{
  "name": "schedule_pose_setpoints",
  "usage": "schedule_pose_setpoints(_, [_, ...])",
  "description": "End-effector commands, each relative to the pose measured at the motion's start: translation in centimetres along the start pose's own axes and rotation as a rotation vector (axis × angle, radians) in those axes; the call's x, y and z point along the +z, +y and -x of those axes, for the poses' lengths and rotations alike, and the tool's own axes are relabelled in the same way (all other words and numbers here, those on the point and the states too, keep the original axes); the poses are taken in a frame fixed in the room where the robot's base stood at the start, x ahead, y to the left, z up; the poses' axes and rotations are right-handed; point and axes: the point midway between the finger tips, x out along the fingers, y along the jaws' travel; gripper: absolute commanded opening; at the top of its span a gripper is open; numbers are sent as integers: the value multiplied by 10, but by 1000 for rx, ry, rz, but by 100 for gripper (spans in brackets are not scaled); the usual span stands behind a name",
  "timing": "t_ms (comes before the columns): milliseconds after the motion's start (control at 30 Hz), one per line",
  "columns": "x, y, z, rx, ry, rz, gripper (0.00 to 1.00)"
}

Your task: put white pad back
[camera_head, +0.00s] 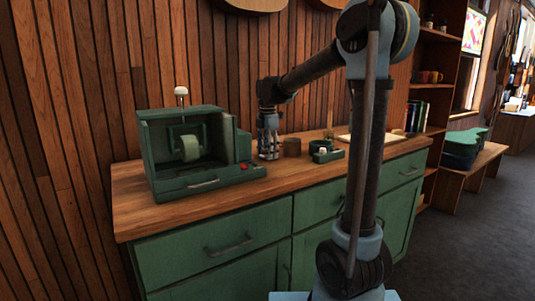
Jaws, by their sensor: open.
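I cannot surely pick out the white pad. A small white piece (322,151) shows at a small green holder (331,156) on the wooden counter (180,208), and it may be the pad. A green machine (160,181) with an open front stands at the counter's left. My gripper (268,154) points down close to the counter, between the machine and a small brown cup-like block (291,146). It is open, with nothing seen in it. The small holder is to its right, apart from it.
A pale board or tray (372,135) lies at the counter's right, partly behind my arm. A red button (244,167) is on the machine's base. The plank wall (90,110) is close behind. The counter's front strip is clear. Shelves (435,80) and a bench (482,160) stand at right.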

Motion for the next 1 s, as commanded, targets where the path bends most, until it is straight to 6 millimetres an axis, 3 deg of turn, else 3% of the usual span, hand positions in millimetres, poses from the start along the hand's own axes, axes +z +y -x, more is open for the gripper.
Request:
schedule_pose_setpoints(167, [-1, 0, 18, 0, 0, 1, 51])
schedule_pose_setpoints(633, [-1, 0, 99, 0, 0, 2, 51])
schedule_pose_setpoints(800, [-1, 0, 115, 0, 0, 2, 51])
schedule_pose_setpoints(1000, [-1, 0, 120, 0, 0, 1, 51])
